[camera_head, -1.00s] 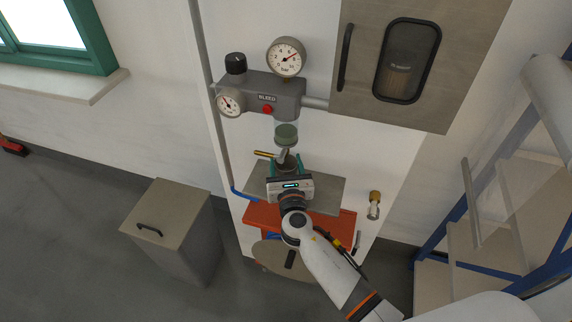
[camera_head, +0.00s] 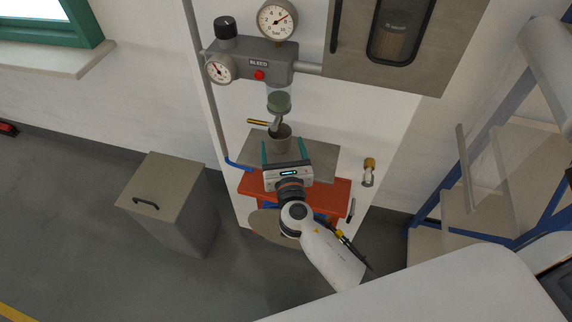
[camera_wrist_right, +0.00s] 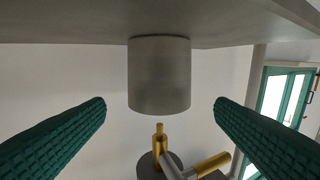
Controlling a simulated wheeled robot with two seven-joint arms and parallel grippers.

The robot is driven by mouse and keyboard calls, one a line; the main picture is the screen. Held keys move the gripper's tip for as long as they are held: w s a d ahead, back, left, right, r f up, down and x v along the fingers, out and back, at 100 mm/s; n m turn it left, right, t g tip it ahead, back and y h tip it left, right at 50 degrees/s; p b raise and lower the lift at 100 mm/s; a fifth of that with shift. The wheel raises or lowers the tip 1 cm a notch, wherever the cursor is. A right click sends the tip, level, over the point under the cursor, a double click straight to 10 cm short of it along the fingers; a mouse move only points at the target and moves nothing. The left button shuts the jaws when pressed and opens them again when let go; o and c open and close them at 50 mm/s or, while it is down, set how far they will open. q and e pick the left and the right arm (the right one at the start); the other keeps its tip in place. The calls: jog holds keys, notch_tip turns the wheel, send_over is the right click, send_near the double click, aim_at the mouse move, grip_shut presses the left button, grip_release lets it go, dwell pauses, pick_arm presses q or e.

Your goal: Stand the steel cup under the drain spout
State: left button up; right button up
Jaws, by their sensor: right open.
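The steel cup (camera_head: 281,140) stands upright on the grey shelf plate (camera_head: 318,160), with its mouth below the drain spout (camera_head: 275,126) and its brass-handled valve (camera_head: 258,122). In the right wrist view, which is upside down, the cup (camera_wrist_right: 159,75) rests on the plate and the spout (camera_wrist_right: 170,165) lies on the side of its mouth. My right gripper (camera_head: 284,151) is open, its teal fingers apart on either side of the cup's line. In the wrist view the fingertips (camera_wrist_right: 160,105) show clear gaps to the cup. My left gripper is not in view.
A grey manifold (camera_head: 255,66) with gauges and a red bleed button is above the spout. An orange-red ledge (camera_head: 325,192) lies in front of the plate. A lidded bin (camera_head: 165,190) stands at left, a blue-framed rack (camera_head: 480,180) at right. A brass fitting (camera_head: 369,170) is right of the plate.

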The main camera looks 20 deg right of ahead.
jog(key=s+a, duration=0.1)
jog(key=s, duration=0.5)
jog(key=shift+s+b, duration=0.2)
jog(key=shift+b, duration=0.25)
jog(key=shift+a, duration=0.1)
dwell(0.5)
